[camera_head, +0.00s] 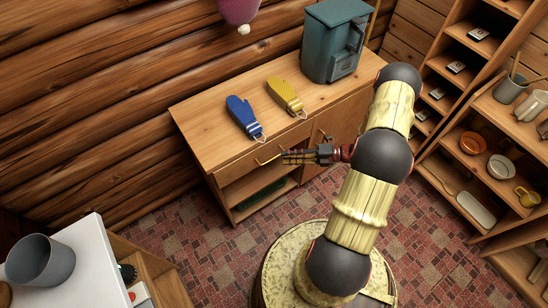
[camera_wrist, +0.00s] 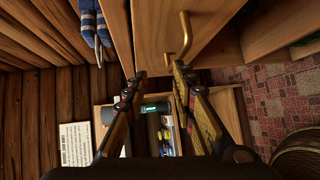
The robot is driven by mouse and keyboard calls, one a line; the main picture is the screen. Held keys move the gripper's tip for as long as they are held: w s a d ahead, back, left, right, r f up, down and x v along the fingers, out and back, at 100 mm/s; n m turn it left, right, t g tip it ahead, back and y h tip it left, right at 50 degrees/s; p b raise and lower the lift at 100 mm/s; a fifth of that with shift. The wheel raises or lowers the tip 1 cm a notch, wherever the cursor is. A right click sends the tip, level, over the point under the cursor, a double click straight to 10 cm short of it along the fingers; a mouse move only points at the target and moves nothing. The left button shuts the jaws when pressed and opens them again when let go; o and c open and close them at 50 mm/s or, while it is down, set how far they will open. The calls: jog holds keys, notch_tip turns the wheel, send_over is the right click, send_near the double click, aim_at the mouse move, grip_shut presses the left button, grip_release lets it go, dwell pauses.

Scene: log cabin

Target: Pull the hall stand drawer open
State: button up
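The wooden hall stand (camera_head: 215,107) stands against the log wall in the head view. Its drawer (camera_head: 233,169) looks shut, with a brass bar handle (camera_head: 268,160) on the front. My gripper (camera_head: 287,157) is in front of the drawer, just right of the handle. In the wrist view the handle (camera_wrist: 184,38) lies just ahead of the right fingertip. The fingers of my gripper (camera_wrist: 158,72) are apart, with nothing between them. I cannot tell whether a finger touches the handle.
A blue mitt (camera_head: 243,117), a yellow mitt (camera_head: 286,95) and a teal box-like appliance (camera_head: 333,42) stand or lie on the top. A cupboard door (camera_head: 335,130) is right of the drawer, partly behind my arm. Shelves (camera_head: 470,150) with crockery stand at right. Patterned floor lies in front.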

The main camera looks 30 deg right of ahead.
aim_at(274, 158)
jog(key=shift+w+a+f+m+t+h+b, duration=0.15)
jog(key=shift+w+a+f+m+t+b, duration=0.25)
jog(key=shift+w+a+f+m, duration=0.55)
jog(key=shift+w+a+f+m+t+h+b, duration=0.2)
jog(key=shift+w+a+f+m+t, duration=0.35)
jog(key=shift+w+a+f, duration=0.65)
jog(key=shift+w+r, duration=0.1)
jog(key=shift+w, duration=0.05)
jog(key=c, duration=0.3)
grip_shut()
